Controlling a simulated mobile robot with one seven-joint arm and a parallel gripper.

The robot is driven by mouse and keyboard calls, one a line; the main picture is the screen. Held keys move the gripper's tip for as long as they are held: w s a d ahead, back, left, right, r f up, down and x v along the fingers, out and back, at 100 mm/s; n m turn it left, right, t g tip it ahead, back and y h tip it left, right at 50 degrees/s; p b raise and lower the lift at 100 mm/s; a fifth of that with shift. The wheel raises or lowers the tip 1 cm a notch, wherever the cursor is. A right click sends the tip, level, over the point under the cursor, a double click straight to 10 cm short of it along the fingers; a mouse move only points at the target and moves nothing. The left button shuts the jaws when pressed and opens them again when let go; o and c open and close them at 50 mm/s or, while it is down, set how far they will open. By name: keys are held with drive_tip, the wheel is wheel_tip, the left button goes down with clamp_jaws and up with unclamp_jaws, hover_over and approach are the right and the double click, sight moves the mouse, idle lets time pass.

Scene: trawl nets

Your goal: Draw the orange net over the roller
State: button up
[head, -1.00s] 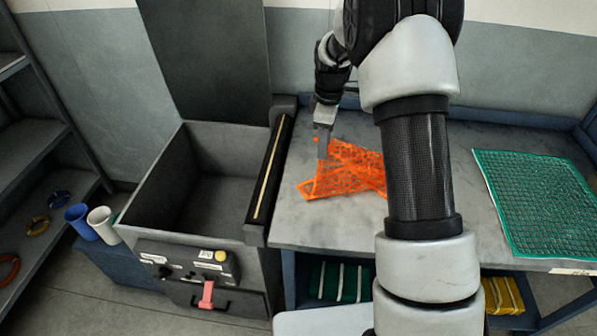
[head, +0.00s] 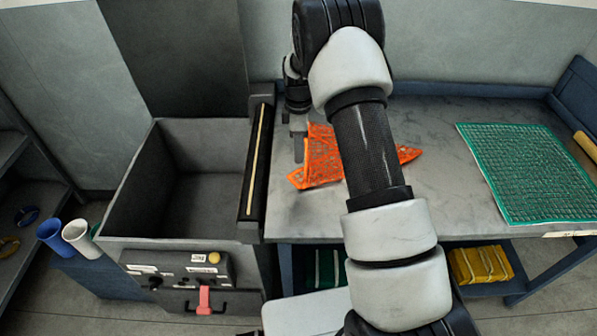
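The orange net (head: 322,158) lies bunched and folded on the grey worktop, part of it hidden behind my arm and a corner showing to the arm's right. The roller (head: 256,165) is a dark bar with a pale yellow stripe along the worktop's left edge, beside the open bin. No net lies over it. My gripper (head: 298,158) points down at the net's left edge, a little right of the roller. Its fingers look narrow and overlap in this view, so I cannot see whether they hold the net.
The deep grey bin (head: 134,185) stands left of the roller, with a control panel (head: 178,272) on its front. A green net (head: 525,172) lies flat on the worktop's right. Blue and white cups (head: 76,236) stand left of the bin. The worktop (head: 440,195) is bare between the nets.

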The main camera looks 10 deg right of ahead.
sight(299, 170)
drive_tip(key=shift+f+b, duration=1.5)
drive_tip(key=shift+f, duration=1.3)
drive_tip(key=shift+f, duration=0.2)
clamp_jaws()
wheel_tip(299, 170, up, 7)
drive_tip(key=p, duration=0.3)
